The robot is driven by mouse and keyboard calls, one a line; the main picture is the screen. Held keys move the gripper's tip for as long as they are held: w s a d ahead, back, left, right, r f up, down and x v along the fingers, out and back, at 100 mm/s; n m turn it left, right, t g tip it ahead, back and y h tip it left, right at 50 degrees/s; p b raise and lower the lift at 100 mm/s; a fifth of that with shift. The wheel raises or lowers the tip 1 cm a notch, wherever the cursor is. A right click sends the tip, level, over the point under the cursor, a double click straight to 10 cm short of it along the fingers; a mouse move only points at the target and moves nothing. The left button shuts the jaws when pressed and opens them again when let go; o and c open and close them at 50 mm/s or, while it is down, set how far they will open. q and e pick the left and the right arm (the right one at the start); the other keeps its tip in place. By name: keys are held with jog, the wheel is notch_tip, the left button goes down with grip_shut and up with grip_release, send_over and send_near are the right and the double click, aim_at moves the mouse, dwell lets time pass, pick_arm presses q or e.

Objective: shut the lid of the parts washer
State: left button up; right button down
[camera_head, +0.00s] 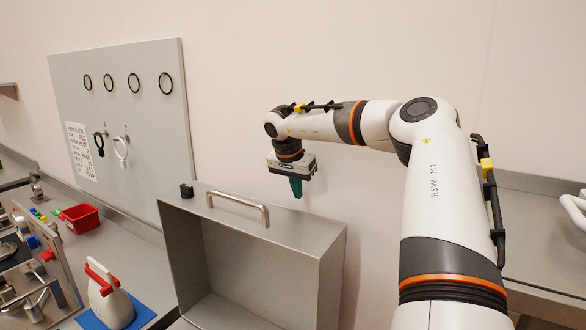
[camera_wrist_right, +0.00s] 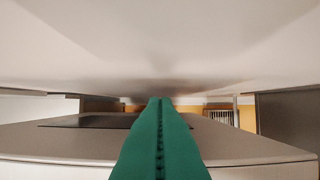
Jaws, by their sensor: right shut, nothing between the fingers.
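The parts washer's lid (camera_head: 305,238) looks like a hollow grey metal box standing raised, its open side toward me in the head view. A bar handle (camera_head: 238,205) runs along its upper face. My right gripper (camera_head: 296,190) is shut and empty, its green fingers pointing down above and behind the lid's upper rear edge, close to the wall. I cannot tell whether the fingers touch the lid. In the right wrist view the closed green fingers (camera_wrist_right: 160,140) fill the middle, with a grey surface beyond. The washer's lower body is out of frame. My left gripper is not in view.
A grey wall panel (camera_head: 140,150) with black rings stands at the left. A red bin (camera_head: 80,218) and a white bottle with a red handle (camera_head: 108,297) on a blue mat are on the left counter. Another metal counter (camera_head: 540,240) lies at the right.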

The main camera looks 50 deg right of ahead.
pick_arm(q)
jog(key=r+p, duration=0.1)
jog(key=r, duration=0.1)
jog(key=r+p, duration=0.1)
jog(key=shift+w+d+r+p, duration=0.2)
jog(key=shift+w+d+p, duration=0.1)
jog(key=shift+p, duration=0.05)
pick_arm(e)
jog(key=a+f, duration=0.2)
jog(key=a, duration=0.1)
jog(key=shift+f, duration=0.1)
jog(key=shift+f, duration=0.1)
